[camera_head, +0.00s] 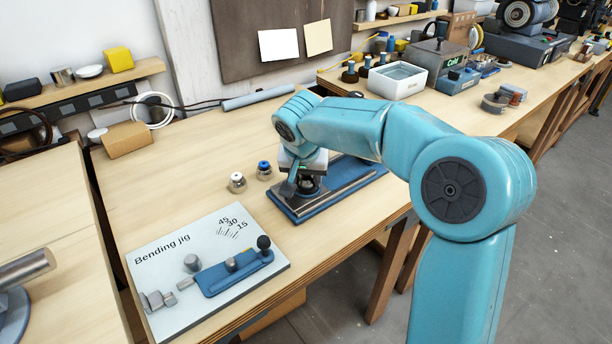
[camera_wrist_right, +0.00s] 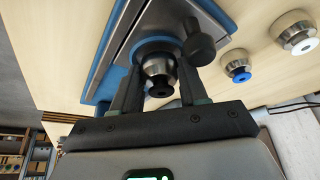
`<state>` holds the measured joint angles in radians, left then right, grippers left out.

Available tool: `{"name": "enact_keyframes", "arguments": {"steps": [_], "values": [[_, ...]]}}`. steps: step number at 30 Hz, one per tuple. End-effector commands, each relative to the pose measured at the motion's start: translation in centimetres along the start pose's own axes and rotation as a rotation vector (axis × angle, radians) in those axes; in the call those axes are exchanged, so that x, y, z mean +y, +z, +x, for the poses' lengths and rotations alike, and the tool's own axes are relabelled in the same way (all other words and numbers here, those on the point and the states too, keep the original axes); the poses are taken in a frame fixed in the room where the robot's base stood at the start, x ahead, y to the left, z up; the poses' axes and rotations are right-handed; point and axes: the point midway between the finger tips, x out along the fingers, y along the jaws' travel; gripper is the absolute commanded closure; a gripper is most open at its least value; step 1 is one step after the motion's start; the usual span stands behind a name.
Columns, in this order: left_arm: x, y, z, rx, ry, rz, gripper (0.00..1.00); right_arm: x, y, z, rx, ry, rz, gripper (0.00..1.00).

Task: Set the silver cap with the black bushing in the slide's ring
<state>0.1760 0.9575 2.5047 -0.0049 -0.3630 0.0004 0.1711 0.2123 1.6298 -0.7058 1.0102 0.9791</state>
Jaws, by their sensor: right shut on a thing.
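My right gripper (camera_head: 302,190) is shut on the silver cap with the black bushing (camera_wrist_right: 159,72), which sits between its two fingers (camera_wrist_right: 159,88) in the right wrist view. The cap is right at the slide's ring (camera_wrist_right: 157,43). I cannot tell whether it is seated in the ring or just over it. The slide (camera_head: 350,192) is a blue base with silver rails, and it also shows in the right wrist view (camera_wrist_right: 112,52). A dark knob (camera_wrist_right: 199,45) stands beside the ring. In the head view the gripper hides most of the ring and cap. My left gripper is not in view.
A silver cap with a blue bushing (camera_head: 264,169) and one with a white bushing (camera_head: 237,182) stand left of the slide. The bending jig (camera_head: 210,225) lies in front of them. A grey tube (camera_head: 258,96) lies behind. The bench between is clear.

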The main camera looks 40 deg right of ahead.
Motion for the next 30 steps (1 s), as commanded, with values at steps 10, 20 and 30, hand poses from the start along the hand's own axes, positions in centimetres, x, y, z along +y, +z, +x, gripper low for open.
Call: {"name": "enact_keyframes", "arguments": {"steps": [10,20,30], "values": [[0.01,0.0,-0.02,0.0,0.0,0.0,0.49,0.04,0.12,0.06,-0.004,0.003,-0.001,0.91],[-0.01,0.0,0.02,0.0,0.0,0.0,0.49,0.04,0.17,0.12,-0.005,0.003,-0.002,0.27],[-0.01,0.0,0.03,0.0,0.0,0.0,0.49,-0.01,0.21,0.16,-0.006,0.003,-0.003,0.27]]}}
